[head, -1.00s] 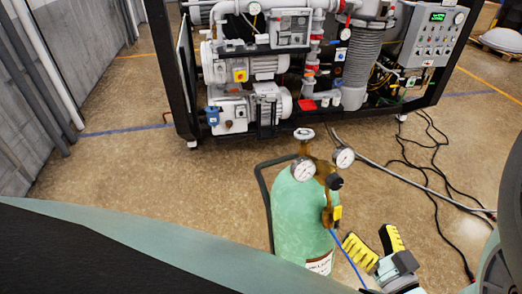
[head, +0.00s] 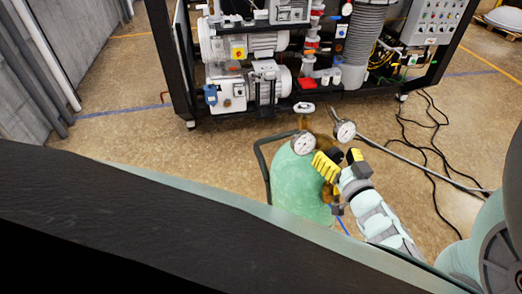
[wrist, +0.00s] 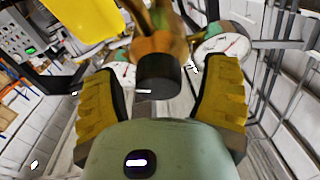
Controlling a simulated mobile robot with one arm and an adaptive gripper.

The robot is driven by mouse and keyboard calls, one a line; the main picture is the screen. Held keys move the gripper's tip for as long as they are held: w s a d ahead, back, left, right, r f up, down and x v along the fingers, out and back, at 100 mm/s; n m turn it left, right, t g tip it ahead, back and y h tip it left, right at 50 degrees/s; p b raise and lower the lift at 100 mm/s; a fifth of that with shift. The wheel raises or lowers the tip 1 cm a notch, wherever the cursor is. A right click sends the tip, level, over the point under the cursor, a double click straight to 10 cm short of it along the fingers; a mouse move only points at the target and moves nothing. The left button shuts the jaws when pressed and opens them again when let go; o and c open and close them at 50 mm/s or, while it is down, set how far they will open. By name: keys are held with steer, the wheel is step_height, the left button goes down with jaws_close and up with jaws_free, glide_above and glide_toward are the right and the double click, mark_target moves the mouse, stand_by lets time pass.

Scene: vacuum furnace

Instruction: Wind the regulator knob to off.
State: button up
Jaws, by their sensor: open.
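The black regulator knob (wrist: 158,73) faces the wrist camera, on a brass regulator (wrist: 157,38). It sits between the fingers of my gripper (wrist: 166,80), with a visible gap on each side. In the head view my gripper (head: 340,163) has its yellow padded fingers apart at the regulator, and they hide most of the knob. The regulator is on a green gas cylinder (head: 290,185). Two white-faced gauges, a left one (head: 303,144) and a right one (head: 345,131), flank it. I cannot read the knob's setting.
A grey cylinder valve handwheel (head: 304,108) stands above the gauges. A black hose or rail (head: 263,165) curves left of the cylinder. The furnace frame with pumps (head: 250,85) stands behind. Black cables (head: 430,150) lie on the floor at right. A yellow piece (wrist: 80,18) shows in the wrist view.

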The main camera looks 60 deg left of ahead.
steer(key=shift+o, duration=0.2)
steer(key=shift+a, duration=0.1)
steer(key=c, duration=1.2)
steer(key=shift+f+n+g+b, duration=0.35)
steer(key=shift+n+b, duration=0.55)
steer(key=shift+b, duration=0.3)
steer(key=shift+c, duration=0.2)
steer(key=shift+r+n+y+b, duration=0.15)
steer(key=shift+n+y+b, duration=0.15)
steer(key=shift+n+b, duration=0.5)
steer(key=shift+r+g, duration=0.15)
steer(key=shift+g, duration=0.2)
steer(key=o, duration=1.2)
